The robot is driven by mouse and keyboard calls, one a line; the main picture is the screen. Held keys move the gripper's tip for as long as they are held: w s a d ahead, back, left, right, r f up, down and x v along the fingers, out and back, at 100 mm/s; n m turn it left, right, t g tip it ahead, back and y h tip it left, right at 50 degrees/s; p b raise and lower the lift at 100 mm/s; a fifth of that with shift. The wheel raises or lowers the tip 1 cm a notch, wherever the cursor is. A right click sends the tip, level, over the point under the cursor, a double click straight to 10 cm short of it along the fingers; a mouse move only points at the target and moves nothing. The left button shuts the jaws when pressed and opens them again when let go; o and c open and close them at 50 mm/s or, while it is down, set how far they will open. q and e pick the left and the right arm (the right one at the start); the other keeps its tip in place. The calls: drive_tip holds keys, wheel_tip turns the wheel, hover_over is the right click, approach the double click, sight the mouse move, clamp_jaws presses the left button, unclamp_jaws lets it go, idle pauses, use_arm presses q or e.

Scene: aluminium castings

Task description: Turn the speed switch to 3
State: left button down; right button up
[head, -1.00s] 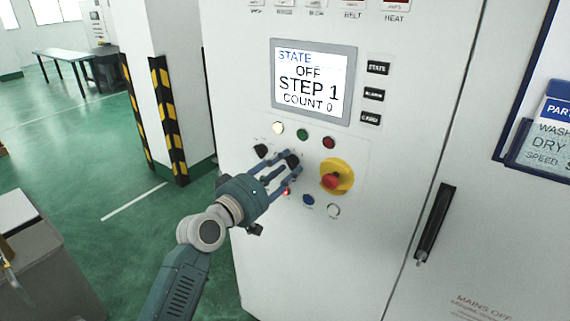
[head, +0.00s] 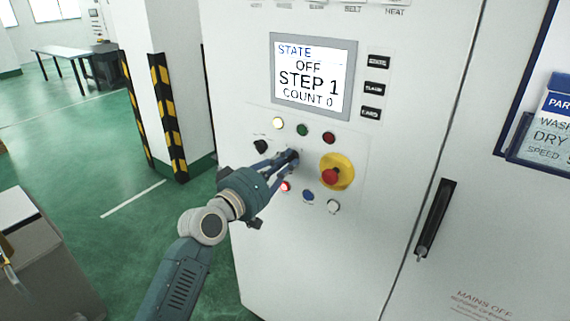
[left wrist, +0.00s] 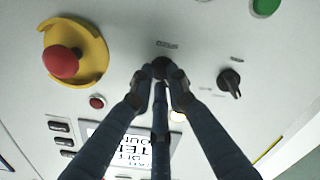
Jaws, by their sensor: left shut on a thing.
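Two black rotary switches sit on the white cabinet panel below the screen. My left gripper (head: 286,160) is shut on the right one in the head view, black switch (head: 293,156). In the left wrist view, my fingers (left wrist: 161,80) meet around this switch (left wrist: 160,66), which they mostly hide, so its pointer cannot be read. The other black switch (head: 261,147) stands free to the left; it also shows in the left wrist view (left wrist: 229,81). The small labels are too blurred to read. My right gripper is not in view.
A red emergency button on a yellow base (head: 336,174) is close to the right of my fingers. Small coloured buttons surround the switches. The screen (head: 312,78) reads OFF, STEP 1, COUNT 0. A black door handle (head: 436,220) is further right.

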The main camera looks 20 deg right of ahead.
use_arm(q)
drive_tip(key=m+b, duration=0.4)
drive_tip(key=b, duration=0.1)
drive_tip(key=shift+f+m, duration=0.4)
drive_tip(key=m+b, duration=0.2)
drive_tip(key=m, duration=0.1)
drive_tip(key=shift+m+b, duration=0.3)
drive_tip(key=shift+b, duration=0.05)
drive_tip(key=m+b, duration=0.1)
drive_tip(key=m, duration=0.1)
drive_tip(key=shift+m, duration=0.3)
drive_tip(key=shift+m+b, duration=0.35)
drive_tip(key=shift+m, duration=2.75)
drive_tip(key=c, duration=1.7)
unclamp_jaws()
